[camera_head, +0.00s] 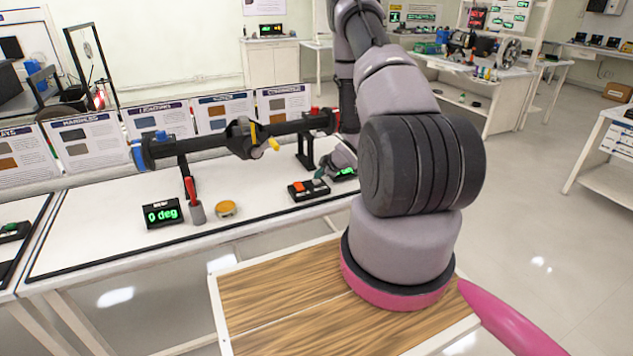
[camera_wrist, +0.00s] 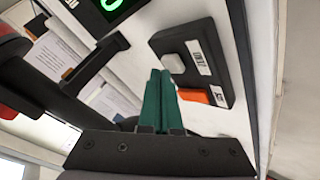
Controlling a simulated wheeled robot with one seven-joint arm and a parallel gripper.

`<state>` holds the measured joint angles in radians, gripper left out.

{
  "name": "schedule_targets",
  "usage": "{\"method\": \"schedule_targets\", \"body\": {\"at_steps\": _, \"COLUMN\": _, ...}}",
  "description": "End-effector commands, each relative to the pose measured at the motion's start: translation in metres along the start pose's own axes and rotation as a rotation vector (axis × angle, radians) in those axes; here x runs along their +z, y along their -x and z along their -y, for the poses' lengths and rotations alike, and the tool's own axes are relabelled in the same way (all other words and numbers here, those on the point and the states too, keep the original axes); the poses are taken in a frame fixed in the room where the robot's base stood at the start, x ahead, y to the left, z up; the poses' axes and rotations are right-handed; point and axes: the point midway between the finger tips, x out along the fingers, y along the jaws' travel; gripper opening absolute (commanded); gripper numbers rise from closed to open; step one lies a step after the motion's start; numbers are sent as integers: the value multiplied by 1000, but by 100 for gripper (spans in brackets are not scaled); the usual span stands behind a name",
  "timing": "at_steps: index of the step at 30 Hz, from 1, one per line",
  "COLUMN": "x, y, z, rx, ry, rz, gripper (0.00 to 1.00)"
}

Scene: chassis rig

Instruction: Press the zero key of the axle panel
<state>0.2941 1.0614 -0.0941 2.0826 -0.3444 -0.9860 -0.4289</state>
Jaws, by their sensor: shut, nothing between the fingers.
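The axle panel (camera_head: 308,191) is a small dark box on the white bench, with a red-orange key on its left. In the wrist view the panel (camera_wrist: 195,65) has a pale grey key (camera_wrist: 173,63) and an orange key (camera_wrist: 194,96), each beside a white label. The label by the grey key seems to read ZERO, but it is turned and blurred. My gripper (camera_wrist: 160,73) is shut and empty, its green fingers together close beside the panel near both keys. In the head view my gripper (camera_head: 321,174) is just behind the panel. Contact with a key cannot be told.
A lit green display (camera_head: 345,173) stands beside my gripper. The black axle (camera_head: 240,138) on stands runs above the bench. Nearer left are a "0 deg" display (camera_head: 163,213), a red-handled tool in a grey holder (camera_head: 196,212) and a yellow disc (camera_head: 226,208).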

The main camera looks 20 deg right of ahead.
Motion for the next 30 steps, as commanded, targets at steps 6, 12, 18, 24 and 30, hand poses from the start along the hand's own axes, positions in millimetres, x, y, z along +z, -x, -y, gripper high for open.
{"method": "schedule_targets", "body": {"at_steps": 6, "x": -4, "y": 6, "z": -4, "rx": 0, "ry": 0, "rz": 0, "gripper": 0}}
{"method": "schedule_targets", "body": {"at_steps": 12, "x": -4, "y": 6, "z": -4, "rx": 0, "ry": 0, "rz": 0, "gripper": 0}}
{"method": "schedule_targets", "body": {"at_steps": 18, "x": -10, "y": 13, "z": -11, "rx": 3, "ry": 0, "rz": 0, "gripper": 0}}
{"method": "schedule_targets", "body": {"at_steps": 24, "x": -20, "y": 27, "z": -20, "rx": 2, "ry": 0, "rz": 0, "gripper": 0}}
{"method": "schedule_targets", "body": {"at_steps": 30, "x": -29, "y": 39, "z": -29, "rx": 2, "ry": 0, "rz": -1, "gripper": 0}}
